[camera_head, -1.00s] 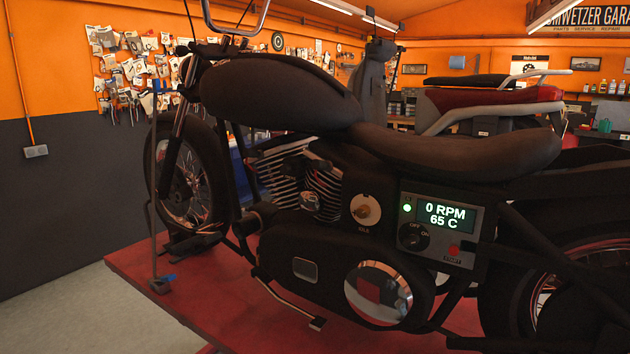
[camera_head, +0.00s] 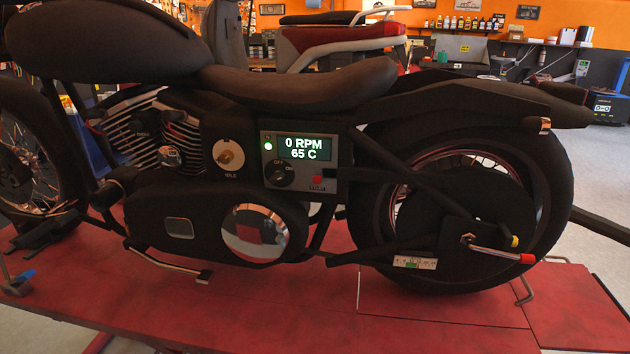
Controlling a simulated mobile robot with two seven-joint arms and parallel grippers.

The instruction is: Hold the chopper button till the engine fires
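The black chopper (camera_head: 292,82) stands upright on a red lift table (camera_head: 300,310), seen from its side. A grey control box (camera_head: 330,172) sits below the seat. Below the display are a black OFF/ON knob (camera_head: 279,174) and a small red start button (camera_head: 317,180). A brass idle knob (camera_head: 228,155) sits left of the box. Neither of my grippers shows in the head view.
A tool with a red-tipped handle (camera_head: 500,254) sticks out at the rear wheel hub (camera_head: 468,238). A small gauge strip (camera_head: 414,262) is below it. A red and white motorcycle (camera_head: 340,40) stands behind.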

